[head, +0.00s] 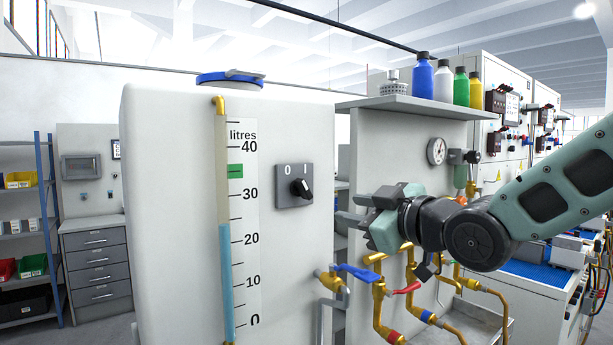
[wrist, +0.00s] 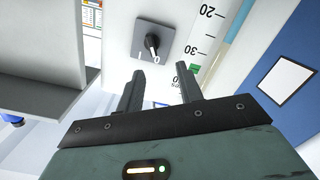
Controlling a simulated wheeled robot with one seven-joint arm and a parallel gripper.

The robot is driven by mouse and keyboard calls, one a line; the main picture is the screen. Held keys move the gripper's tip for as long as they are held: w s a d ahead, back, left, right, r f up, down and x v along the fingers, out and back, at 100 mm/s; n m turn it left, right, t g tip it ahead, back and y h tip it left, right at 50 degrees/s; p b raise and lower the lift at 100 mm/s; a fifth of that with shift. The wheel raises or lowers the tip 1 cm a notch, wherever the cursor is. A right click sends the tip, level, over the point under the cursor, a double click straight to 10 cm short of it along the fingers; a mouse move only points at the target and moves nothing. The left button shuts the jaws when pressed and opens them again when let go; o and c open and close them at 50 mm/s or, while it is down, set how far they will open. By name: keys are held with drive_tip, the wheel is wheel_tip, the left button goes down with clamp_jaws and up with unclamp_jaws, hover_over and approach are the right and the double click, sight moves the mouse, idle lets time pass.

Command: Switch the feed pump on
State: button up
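The feed pump switch is a black rotary knob (head: 301,188) on a grey square plate (head: 282,199) marked 0 and I, on the white tank's front. Its handle slants up-left toward the 0. In the wrist view, where the scene is upside down, the knob (wrist: 152,44) shows a white pointer mark on the 0 side. My gripper (head: 352,208) is to the right of the tank and of the switch, clear of both. In the wrist view my gripper (wrist: 161,72) has its two dark fingers apart with nothing between them; the knob lies beyond them.
The white tank (head: 170,200) carries a level scale (head: 243,220) left of the switch. A shelf (head: 425,106) with several bottles stands behind my gripper. Brass pipes and valves with a blue lever (head: 357,272) and a red lever (head: 405,290) lie below it.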

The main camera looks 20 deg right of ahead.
sight(306, 187)
drive_tip(key=shift+t, duration=0.4)
drive_tip(key=p+x, duration=0.2)
drive_tip(key=x, duration=0.3)
drive_tip(key=r+p+x, duration=0.1)
drive_tip(key=p+x, duration=0.1)
drive_tip(key=x, duration=0.4)
drive_tip(key=d+p+x, duration=0.1)
drive_tip(key=p+x, duration=0.1)
drive_tip(key=x, duration=0.4)
drive_tip(key=shift+w+a+r, duration=0.1)
drive_tip(key=shift+w+r, duration=0.2)
drive_tip(key=shift+w, duration=0.05)
clamp_jaws()
